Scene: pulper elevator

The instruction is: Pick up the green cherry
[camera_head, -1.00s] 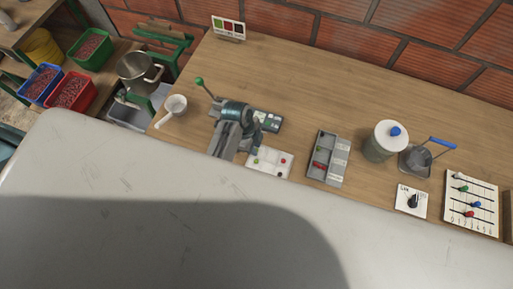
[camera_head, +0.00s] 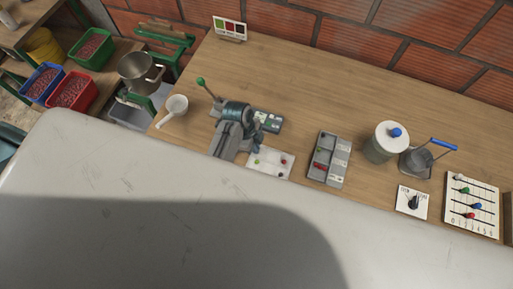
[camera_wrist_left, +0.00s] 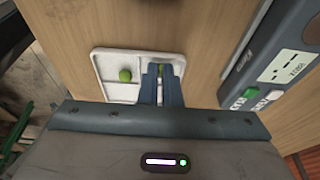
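The white sorting tray (camera_head: 262,172) lies on the wooden table, with a green cherry (camera_head: 257,161), a red cherry (camera_head: 283,162) and a dark one showing in the head view. In the left wrist view the tray (camera_wrist_left: 112,92) has low dividers, and a loose green cherry (camera_wrist_left: 125,75) lies in its left part. My left gripper (camera_wrist_left: 161,72) reaches down over the tray, its blue-grey fingers close together around a second, yellow-green cherry (camera_wrist_left: 160,68), mostly hidden by the fingers. In the head view the fingers are hard to separate from the machine. My right gripper is out of view.
A grey compartment box (camera_head: 343,165), a lidded jar (camera_head: 380,148) and a slider board (camera_head: 488,205) stand to the right. A white scoop (camera_head: 176,105) is at left.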

